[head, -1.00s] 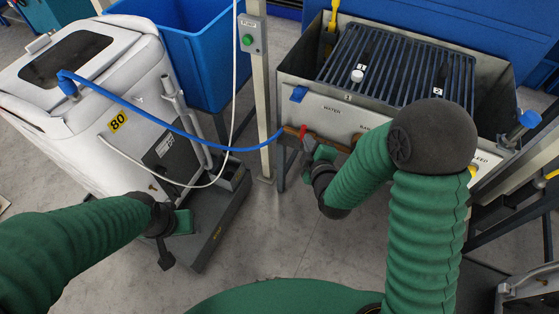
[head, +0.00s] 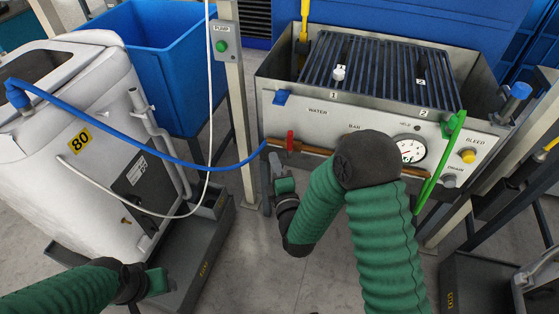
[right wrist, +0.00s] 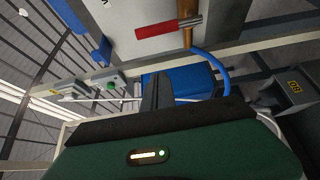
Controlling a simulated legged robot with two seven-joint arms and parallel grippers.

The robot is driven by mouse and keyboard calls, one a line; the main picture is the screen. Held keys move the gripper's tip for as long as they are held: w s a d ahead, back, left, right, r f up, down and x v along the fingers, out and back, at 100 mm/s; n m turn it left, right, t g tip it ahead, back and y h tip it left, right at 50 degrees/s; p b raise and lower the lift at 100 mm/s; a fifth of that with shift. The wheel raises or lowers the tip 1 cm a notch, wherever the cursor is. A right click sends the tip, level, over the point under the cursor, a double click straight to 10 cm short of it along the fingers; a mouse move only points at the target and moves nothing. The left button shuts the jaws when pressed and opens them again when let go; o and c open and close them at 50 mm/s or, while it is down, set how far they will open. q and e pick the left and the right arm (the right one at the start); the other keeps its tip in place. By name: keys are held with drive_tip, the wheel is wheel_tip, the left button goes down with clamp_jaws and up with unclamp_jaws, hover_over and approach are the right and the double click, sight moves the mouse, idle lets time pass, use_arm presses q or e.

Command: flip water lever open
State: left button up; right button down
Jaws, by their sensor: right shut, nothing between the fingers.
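The red-handled lever (head: 290,141) sits on a copper pipe (head: 315,148) under the WATER label on the grey panel. Its handle stands crosswise to the pipe. The right wrist view shows the red handle (right wrist: 168,29) near the top, apart from my fingers. My right gripper (head: 276,165) is below and slightly left of the lever, shut and empty; its fingers also show in the right wrist view (right wrist: 157,92). My left gripper (head: 140,297) is low at the left, far from the lever; its fingers are too unclear to judge.
A blue hose (head: 150,140) runs from the white machine (head: 100,150) to the pipe's left end. A grey post (head: 236,110) with a pump box stands left of the panel. A gauge (head: 408,149), a green handle (head: 452,140) and a yellow knob (head: 467,156) are farther right.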

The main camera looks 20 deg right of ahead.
sight(291, 142)
drive_tip(key=w+d+b, duration=0.3)
drive_tip(key=w+d, duration=0.1)
drive_tip(key=w, duration=0.2)
drive_tip(key=shift+d, duration=0.25)
drive_tip(key=shift+f, duration=0.1)
